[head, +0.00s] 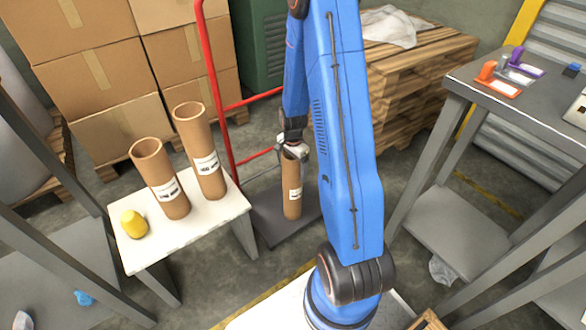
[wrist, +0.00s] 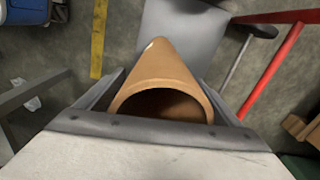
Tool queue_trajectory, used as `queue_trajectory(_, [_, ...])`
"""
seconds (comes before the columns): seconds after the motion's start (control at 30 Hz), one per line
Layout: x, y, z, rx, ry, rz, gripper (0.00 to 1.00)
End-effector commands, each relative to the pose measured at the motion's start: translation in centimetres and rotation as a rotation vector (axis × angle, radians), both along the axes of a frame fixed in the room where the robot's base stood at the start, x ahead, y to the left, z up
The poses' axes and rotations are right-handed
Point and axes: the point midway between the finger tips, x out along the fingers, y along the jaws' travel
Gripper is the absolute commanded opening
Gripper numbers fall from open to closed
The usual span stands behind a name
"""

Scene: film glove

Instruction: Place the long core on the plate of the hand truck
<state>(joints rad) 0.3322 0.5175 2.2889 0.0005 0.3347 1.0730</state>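My gripper (head: 291,148) points down at the top of a brown cardboard core (head: 292,190) with a white label. In the wrist view its dark fingers lie against both sides of this core (wrist: 165,75), just below the open rim. The core is upright over the grey plate (head: 262,212) of the red hand truck (head: 212,75). Its lower end appears at the plate, but I cannot tell whether it touches. The plate also shows in the wrist view (wrist: 185,25). Its label is too small to read.
Two more labelled cores, a taller one (head: 199,150) and another (head: 160,178), stand on a white-topped stool (head: 225,207) left of the plate, beside a yellow object (head: 133,224). Stacked cartons (head: 90,70) stand behind. A wooden pallet stack (head: 415,80) and grey workbench (head: 480,85) are right.

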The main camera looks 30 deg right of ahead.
Motion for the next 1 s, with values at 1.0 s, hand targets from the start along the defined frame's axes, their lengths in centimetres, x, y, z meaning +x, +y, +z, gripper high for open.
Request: queue_trajectory(1.0, [0.0, 0.0, 11.7, 0.0, -0.001, 0.0, 0.87])
